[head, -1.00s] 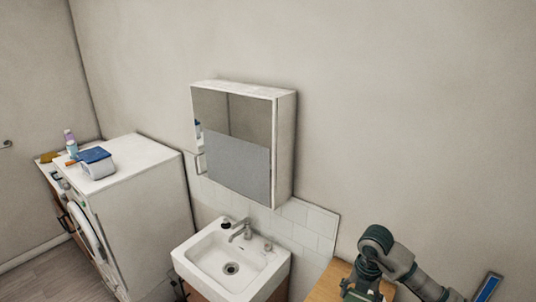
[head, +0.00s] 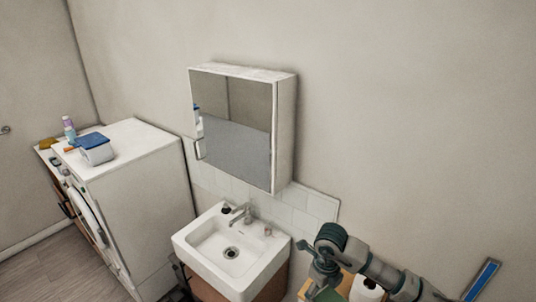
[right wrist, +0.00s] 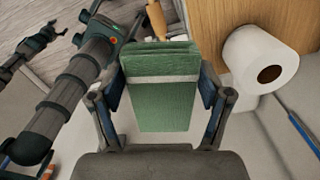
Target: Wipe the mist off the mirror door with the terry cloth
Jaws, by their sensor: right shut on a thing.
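The mirror door (head: 232,105) of the wall cabinet is closed in the head view. Its lower part is an even blue-grey, like mist (head: 236,150); the upper part reflects clearly. My right gripper (head: 326,275) is at the bottom, right of the sink and apart from the mirror. In the right wrist view it is shut on the folded green terry cloth (right wrist: 163,100), which has a pale stripe and sits between both fingers. What seems to be my left gripper (right wrist: 50,30) is small at the upper left of that view; its fingers are unclear.
A white sink (head: 226,250) with a tap (head: 241,212) stands below the cabinet. A washing machine (head: 146,170) at left carries a blue-lidded box (head: 95,150). A toilet roll (right wrist: 262,58) is near the right gripper. A blue-faced strip (head: 482,280) stands at lower right. The wall right of the cabinet is clear.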

